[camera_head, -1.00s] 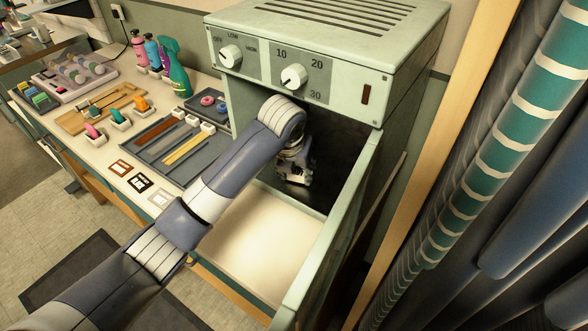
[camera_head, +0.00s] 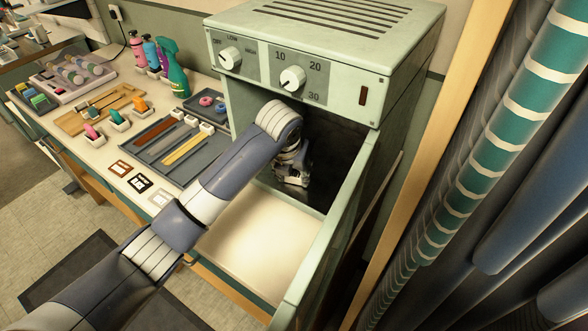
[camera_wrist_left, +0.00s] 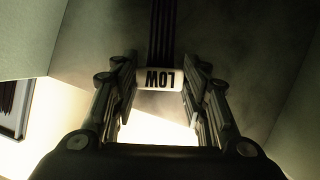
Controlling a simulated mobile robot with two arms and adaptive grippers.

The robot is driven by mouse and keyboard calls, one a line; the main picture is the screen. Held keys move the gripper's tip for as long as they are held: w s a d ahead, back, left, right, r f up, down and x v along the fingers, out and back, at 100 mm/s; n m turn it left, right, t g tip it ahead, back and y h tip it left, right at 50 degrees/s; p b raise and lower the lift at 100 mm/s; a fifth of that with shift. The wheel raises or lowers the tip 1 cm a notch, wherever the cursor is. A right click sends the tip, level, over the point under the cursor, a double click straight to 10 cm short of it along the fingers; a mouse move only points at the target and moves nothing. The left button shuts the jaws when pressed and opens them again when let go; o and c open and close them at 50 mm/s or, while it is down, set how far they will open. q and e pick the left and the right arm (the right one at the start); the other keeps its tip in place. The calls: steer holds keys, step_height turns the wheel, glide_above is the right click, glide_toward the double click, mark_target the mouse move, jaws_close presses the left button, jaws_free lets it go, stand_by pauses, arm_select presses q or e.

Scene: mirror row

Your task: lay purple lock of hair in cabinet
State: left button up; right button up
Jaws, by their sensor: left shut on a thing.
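The cabinet (camera_head: 405,65) is a pale green box with two dials, its door (camera_head: 328,232) swung open at the right. My left arm reaches in through its open front. My left gripper (camera_head: 290,178) is inside, low over the dark floor. The strands look nearly black in this dim light; purple cannot be made out. Whether the lock touches the floor, I cannot tell. My right gripper is out of view.
A grey tray (camera_head: 150,163) with brown, dark and yellow locks lies left of the cabinet. Spray bottles (camera_head: 177,75) stand behind it. Three colour cards (camera_head: 140,183) lie at the bench's front edge. A teal-and-white striped column (camera_head: 500,135) stands at the right.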

arm_select(q)
steer(key=o, duration=1.2)
steer(key=shift+c, duration=0.2)
steer(key=shift+o, duration=0.2)
steer(key=shift+o, duration=1)
